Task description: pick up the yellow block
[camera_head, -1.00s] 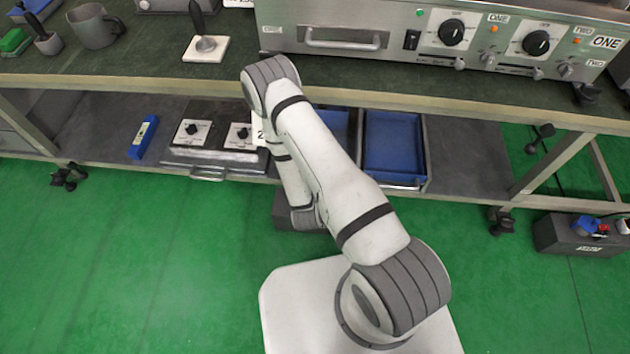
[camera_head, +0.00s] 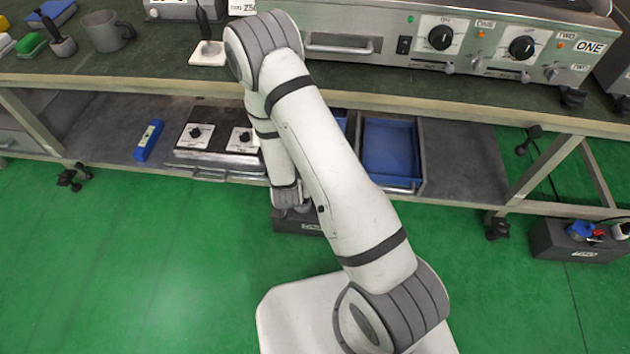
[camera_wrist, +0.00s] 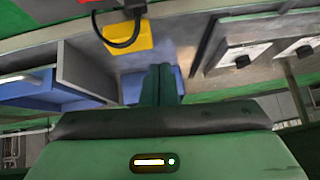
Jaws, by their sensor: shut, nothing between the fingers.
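A yellow block (camera_wrist: 126,40) shows near the top of the wrist view, with a black curved loop (camera_wrist: 122,42) across its upper part. It lies between a blue tray (camera_wrist: 50,93) on the left and a plate with knobs (camera_wrist: 243,62) on the right. My gripper (camera_wrist: 160,72) shows in the wrist view with its dark green fingers together and nothing between them. The fingertips are below and right of the yellow block in the picture, apart from it. In the head view my arm hides that part of the shelf, and I cannot make out the fingers there.
In the head view the lower shelf holds a blue-and-white item (camera_head: 149,140), a knob unit (camera_head: 215,138) and a blue tray (camera_head: 390,148). The bench above carries a large steel panel unit (camera_head: 450,38) and a mug (camera_head: 104,32). Green floor (camera_head: 120,270) at left is clear.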

